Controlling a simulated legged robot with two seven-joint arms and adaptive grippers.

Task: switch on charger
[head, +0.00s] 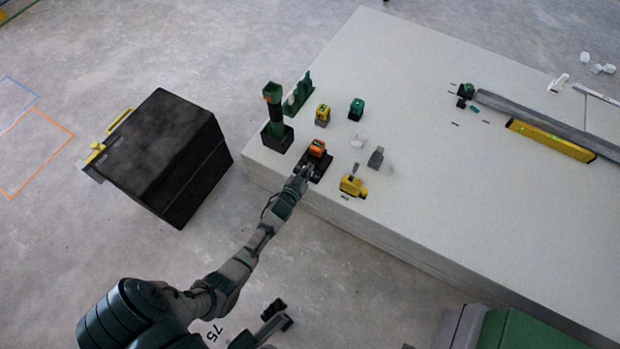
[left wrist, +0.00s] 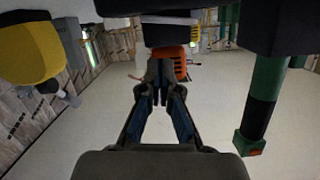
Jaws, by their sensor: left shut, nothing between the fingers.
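The charger (head: 323,168) is a low black unit near the left corner of the pale panel-like table. An orange block (head: 317,149), seemingly a battery, sits on it. My left gripper (head: 305,172) is shut and empty at the near-left edge of the charger; I cannot tell whether it touches it. In the left wrist view my fingertips (left wrist: 160,92) are together, just in front of the orange block (left wrist: 184,65), and partly hide it. No switch or lamp can be made out.
A green drill-like tool (head: 274,112) stands left of the charger. Yellow (head: 322,114) and green (head: 356,108) small devices stand behind, and a yellow tool (head: 353,186) lies to the right. A black case (head: 160,150) stands on the floor at left. The table's middle is clear.

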